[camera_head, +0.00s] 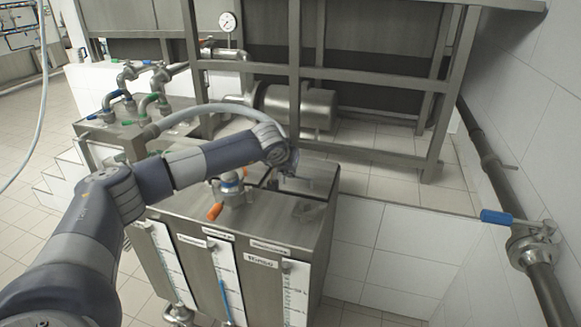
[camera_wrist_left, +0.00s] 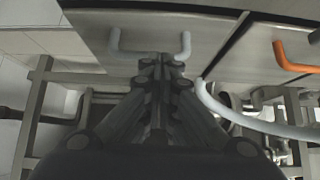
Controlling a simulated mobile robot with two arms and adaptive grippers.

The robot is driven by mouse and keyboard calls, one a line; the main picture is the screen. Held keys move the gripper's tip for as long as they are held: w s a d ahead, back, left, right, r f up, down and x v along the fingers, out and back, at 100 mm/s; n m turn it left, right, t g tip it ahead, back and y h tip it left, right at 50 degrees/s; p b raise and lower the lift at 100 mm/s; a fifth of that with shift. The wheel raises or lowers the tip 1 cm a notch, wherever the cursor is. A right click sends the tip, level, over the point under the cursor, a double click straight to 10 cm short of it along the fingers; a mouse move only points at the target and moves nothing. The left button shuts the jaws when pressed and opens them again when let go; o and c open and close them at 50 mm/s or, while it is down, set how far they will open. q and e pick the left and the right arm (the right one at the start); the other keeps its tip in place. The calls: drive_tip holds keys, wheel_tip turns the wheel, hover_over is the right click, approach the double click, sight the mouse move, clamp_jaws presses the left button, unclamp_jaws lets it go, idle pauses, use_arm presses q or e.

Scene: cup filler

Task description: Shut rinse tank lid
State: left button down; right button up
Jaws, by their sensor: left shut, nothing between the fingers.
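The steel tank box (camera_head: 180,212) stands in the middle of the head view, with level scales and labels on its front. The lid (camera_head: 312,172) on its right part looks flat or nearly so; I cannot tell whether it is fully shut. In the left wrist view the lid surface (camera_wrist_left: 205,18) carries a grey U-shaped handle (camera_wrist_left: 184,45). My left gripper (camera_head: 288,168) is over the lid's back part. In the wrist view its shut, empty fingers (camera_wrist_left: 160,62) overlap the handle's middle; contact is unclear. My right gripper is not in view.
A grey hose (camera_head: 185,112) runs behind my arm. A steel frame (camera_head: 375,150) rises behind. A blue-handled pipe valve (camera_head: 497,217) is at right. Tiled floor is clear in front.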

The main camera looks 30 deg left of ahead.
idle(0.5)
use_arm(q)
drive_tip(key=shift+r+p, duration=0.5)
drive_tip(key=s, duration=0.2)
drive_tip(key=s+d+f+b, duration=0.1)
drive_tip(key=s, duration=0.2)
drive_tip(key=s+d+f, duration=0.1)
drive_tip(key=s, duration=0.2)
drive_tip(key=shift+s, duration=0.1)
drive_tip(key=shift+s+d+f+b, duration=0.15)
drive_tip(key=shift+s+f+b, duration=0.05)
drive_tip(key=shift+s+b, duration=0.2)
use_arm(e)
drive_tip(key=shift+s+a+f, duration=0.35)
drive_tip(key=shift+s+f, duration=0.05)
use_arm(q)
drive_tip(key=shift+s, duration=0.1)
